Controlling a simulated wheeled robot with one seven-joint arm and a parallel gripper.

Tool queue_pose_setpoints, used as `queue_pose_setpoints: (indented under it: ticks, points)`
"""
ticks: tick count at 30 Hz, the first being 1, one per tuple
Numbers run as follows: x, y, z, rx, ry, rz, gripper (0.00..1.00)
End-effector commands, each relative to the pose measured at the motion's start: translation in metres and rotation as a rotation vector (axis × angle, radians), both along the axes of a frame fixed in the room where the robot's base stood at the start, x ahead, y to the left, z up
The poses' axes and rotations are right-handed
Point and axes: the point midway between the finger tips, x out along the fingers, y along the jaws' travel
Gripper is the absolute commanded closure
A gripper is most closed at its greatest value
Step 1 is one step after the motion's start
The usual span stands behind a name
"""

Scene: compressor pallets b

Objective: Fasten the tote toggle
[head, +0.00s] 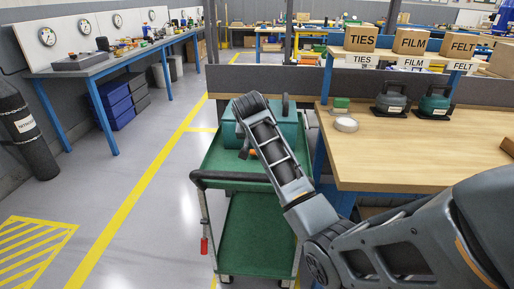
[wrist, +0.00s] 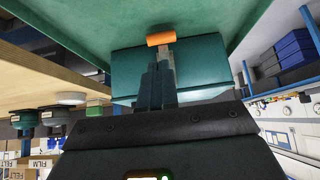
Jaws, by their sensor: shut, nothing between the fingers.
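The teal tote (head: 286,128) sits on the top shelf of the green cart (head: 222,158), partly hidden behind my arm. A dark handle stands on its lid. In the wrist view, which looks upside down, the tote (wrist: 120,75) shows behind my fingers. The orange toggle (wrist: 161,39) is on the tote's near side, and a bit of it shows in the head view (head: 250,153). My gripper (wrist: 163,52) is shut and empty, with its fingertips right at the toggle. I cannot tell whether they touch it or whether the toggle is latched.
A wooden bench (head: 400,155) stands close on the cart's right, with dark and teal compressors (head: 434,104) and a white disc (head: 346,125) on it. The cart's black handle (head: 235,180) is nearest me. The floor on the left is open, beyond it a blue-legged bench (head: 110,62).

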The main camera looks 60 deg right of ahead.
Motion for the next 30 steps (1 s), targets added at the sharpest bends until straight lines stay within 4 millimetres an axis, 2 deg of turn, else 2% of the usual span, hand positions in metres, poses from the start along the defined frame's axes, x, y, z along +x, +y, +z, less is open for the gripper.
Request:
queue_pose_setpoints:
  ticks: [1,5,20,30]
  points:
    - [-0.002,0.002,0.007,0.01,0.005,-0.001,1.0]
    - [0.0,0.0,0.0,0.019,0.012,0.001,1.0]
    - [0.019,-0.05,-0.073,0.019,0.012,0.0,1.0]
    - [0.031,-0.075,-0.095,0.017,0.01,0.002,1.0]
